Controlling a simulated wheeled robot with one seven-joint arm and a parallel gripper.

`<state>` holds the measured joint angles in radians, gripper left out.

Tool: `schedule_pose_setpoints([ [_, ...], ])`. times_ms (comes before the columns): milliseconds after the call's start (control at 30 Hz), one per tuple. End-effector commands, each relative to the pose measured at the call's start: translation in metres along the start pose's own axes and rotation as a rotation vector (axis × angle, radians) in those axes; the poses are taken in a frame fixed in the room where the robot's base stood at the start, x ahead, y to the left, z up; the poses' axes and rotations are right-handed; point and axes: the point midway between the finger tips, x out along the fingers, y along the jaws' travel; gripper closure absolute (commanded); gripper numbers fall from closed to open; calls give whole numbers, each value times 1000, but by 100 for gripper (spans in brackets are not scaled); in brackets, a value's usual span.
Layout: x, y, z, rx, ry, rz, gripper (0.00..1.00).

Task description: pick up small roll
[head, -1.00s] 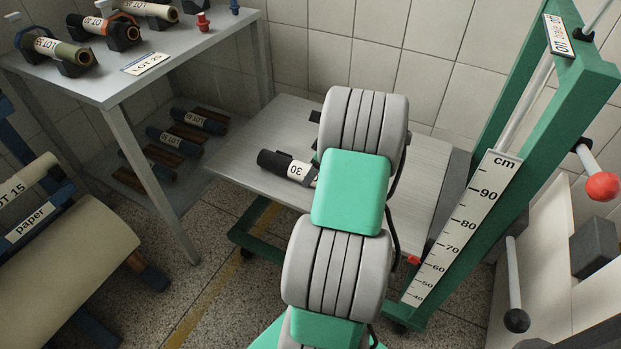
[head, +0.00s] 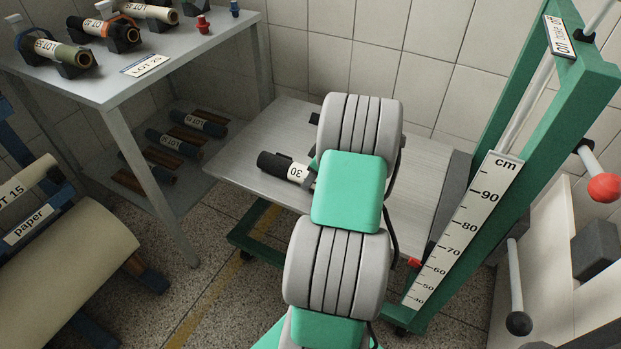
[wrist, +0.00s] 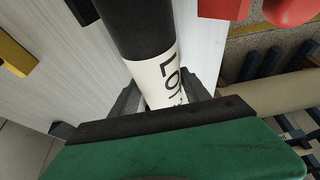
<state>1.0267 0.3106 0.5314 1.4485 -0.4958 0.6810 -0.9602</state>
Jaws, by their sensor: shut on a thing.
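The small roll (head: 273,162) is black with a white label reading 30. It shows over the grey slatted platform (head: 235,160), its right part hidden behind my arm. I cannot tell whether it touches the platform. In the wrist view the roll (wrist: 137,28) runs down between the fingers of my gripper (wrist: 163,97), with its white LOT label partly visible. The gripper is shut on the labelled part. In the head view the gripper is hidden behind my arm.
A green frame with a cm scale (head: 462,230) stands right of the platform, with a red knob (head: 604,187). A grey table (head: 190,55) with more rolls stands at the left. A large paper roll (head: 65,265) is at the lower left.

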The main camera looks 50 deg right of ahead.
Motion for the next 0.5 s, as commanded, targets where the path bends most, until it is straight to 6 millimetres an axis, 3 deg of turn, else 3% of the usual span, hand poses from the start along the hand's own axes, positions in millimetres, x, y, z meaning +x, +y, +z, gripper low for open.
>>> schedule_pose_setpoints([
  [300,0,0,0,0,0,0,98],
  [500,-1,1,-1,-1,1,2,100],
])
